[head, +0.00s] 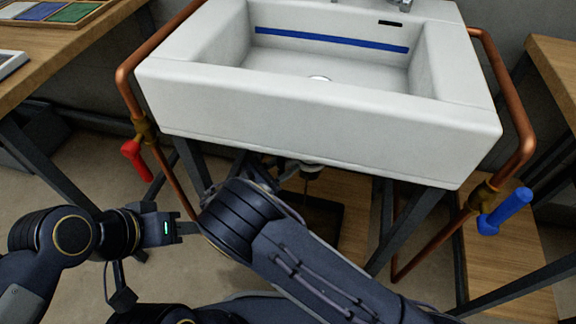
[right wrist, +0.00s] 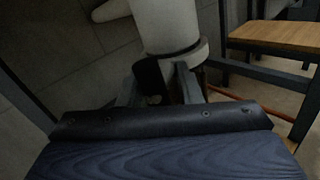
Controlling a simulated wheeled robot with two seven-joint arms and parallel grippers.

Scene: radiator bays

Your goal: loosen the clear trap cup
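In the right wrist view, a pale upright cylinder (right wrist: 168,25) with a wider ring at its lower end stands just beyond my right gripper (right wrist: 158,84). It looks like part of the trap, but I cannot tell whether it is the clear cup. The right fingers are spread apart, with a dark shape between them; contact is unclear. In the head view my right arm reaches under the white sink (head: 320,122), hiding its gripper. A small grey drain part (head: 311,168) shows beneath the sink. My left gripper (head: 192,229) hangs left of the sink, apart from everything; its finger gap is too small to judge.
Copper pipes run down both sides, with a red valve handle (head: 137,160) at left and a blue one (head: 506,211) at right. A dark tray (head: 325,221) lies below the sink. Dark sink legs crowd the space. Wooden tables (head: 60,45) flank both sides.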

